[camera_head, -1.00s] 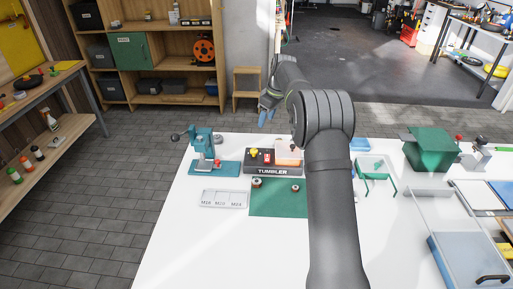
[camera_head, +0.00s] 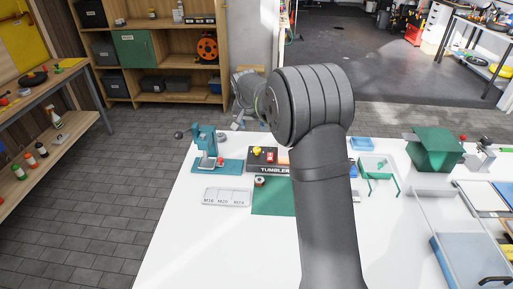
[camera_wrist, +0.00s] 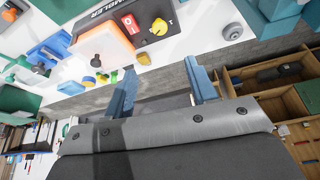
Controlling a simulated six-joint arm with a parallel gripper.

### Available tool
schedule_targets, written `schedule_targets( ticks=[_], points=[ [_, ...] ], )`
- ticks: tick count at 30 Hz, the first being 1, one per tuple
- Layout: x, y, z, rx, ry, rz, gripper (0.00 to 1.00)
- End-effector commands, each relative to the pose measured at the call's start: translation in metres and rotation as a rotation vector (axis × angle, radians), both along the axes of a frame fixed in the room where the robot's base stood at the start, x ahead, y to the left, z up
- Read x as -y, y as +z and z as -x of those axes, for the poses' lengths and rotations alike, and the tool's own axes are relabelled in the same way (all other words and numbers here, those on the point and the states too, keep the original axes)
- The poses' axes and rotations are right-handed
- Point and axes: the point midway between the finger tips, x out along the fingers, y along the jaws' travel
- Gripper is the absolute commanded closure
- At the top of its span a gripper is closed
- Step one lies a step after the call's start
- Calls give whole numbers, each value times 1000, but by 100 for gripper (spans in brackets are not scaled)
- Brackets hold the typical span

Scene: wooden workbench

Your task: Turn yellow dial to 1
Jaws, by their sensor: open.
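The yellow dial (camera_head: 257,151) sits on top of the dark tumbler machine (camera_head: 262,168), left of a red switch (camera_head: 270,157). The dial also shows in the wrist view (camera_wrist: 159,27), beside the red switch (camera_wrist: 130,23) and an orange-and-white box (camera_wrist: 104,45). A mark stands near the dial, but the numbers around it are too small to read. My gripper (camera_wrist: 160,88) is open and empty, with its two blue fingers apart. It is clear of the dial. In the head view my arm hides part of the machine, and the gripper is seen only partly behind it.
A teal press (camera_head: 207,150) stands left of the machine. A grey tray with labelled slots (camera_head: 226,197) and a green mat (camera_head: 272,198) lie in front. A green frame (camera_head: 378,176) and a green box (camera_head: 436,150) stand to the right. The white table's front left is clear.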

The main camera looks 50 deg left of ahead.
Motion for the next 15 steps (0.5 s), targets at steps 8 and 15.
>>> schedule_targets(
  ticks=[8,15],
  points=[
    [-11,-47,-15,-3,0,5,48],
    [-23,-94,-31,-3,0,5,48]
  ],
)
